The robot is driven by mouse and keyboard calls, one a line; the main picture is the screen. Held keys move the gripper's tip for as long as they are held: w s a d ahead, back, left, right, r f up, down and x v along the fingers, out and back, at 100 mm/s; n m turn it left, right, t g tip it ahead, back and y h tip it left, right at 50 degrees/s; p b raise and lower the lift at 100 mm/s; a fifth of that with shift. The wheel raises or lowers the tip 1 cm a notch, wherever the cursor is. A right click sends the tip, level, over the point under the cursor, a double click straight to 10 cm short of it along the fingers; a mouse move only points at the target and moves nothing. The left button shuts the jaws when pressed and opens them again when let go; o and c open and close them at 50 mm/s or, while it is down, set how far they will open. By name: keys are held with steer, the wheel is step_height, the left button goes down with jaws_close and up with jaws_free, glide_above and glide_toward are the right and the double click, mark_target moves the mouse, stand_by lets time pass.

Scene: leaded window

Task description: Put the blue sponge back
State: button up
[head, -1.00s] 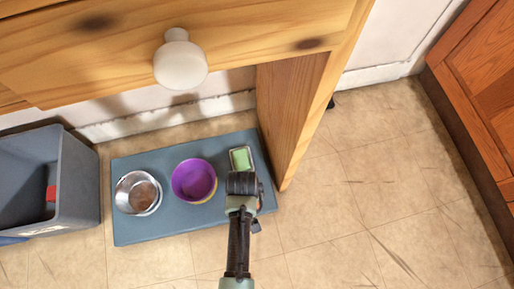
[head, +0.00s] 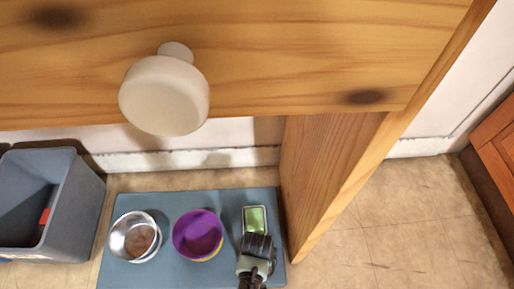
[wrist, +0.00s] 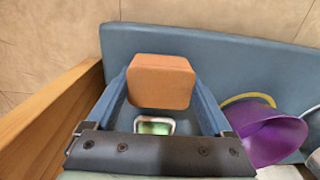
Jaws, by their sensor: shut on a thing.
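My gripper (head: 257,250) is over the right part of a blue-grey mat (head: 167,206) on the floor. In the wrist view my gripper (wrist: 160,78) is shut on an orange-brown block (wrist: 162,84) with rounded edges, held between its blue fingers. The block does not show in the head view. A small pale tray (head: 244,222) with a green pad (head: 255,216) in it lies on the mat just beyond my gripper. The green pad (wrist: 154,128) also shows below the block in the wrist view. I see no blue sponge.
A purple bowl (head: 198,236) and a steel bowl (head: 134,237) stand on the mat, left of my gripper. A grey bin (head: 75,215) is further left. A wooden panel (head: 325,175) rises close on the right. A drawer front with a white knob (head: 165,95) overhangs the mat.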

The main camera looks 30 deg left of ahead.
steer(key=shift+f, duration=0.45)
steer(key=shift+f, duration=0.15)
steer(key=o, duration=1.1)
steer(key=shift+c, duration=0.2)
step_height(320, 180, up, 12)
steer(key=p, duration=0.8)
steer(key=shift+r+p, duration=0.2)
steer(key=shift+p, duration=0.1)
